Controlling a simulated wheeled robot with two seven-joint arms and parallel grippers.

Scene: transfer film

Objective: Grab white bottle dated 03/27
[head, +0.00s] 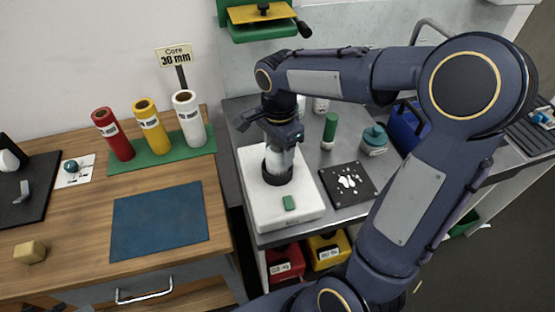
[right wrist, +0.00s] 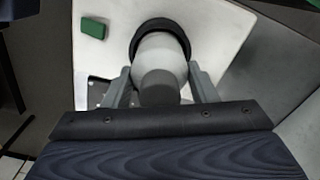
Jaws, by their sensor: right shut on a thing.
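My right gripper (head: 281,148) reaches down from above and is shut on a pale whitish bottle (head: 279,161). The bottle stands upright in a black ring (head: 277,179) on a white device (head: 303,211). In the right wrist view, the two fingers of the gripper (right wrist: 163,85) flank the pale bottle (right wrist: 160,52), whose far end sits inside the black ring (right wrist: 158,25). No date on it can be read. Another small white container (head: 321,105) stands behind, partly hidden by my arm. My left gripper is not in view.
A green button (head: 289,203) is at the device's front. Red, yellow and white rolls (head: 188,117) are left. The blue mat (head: 160,222) is clear.

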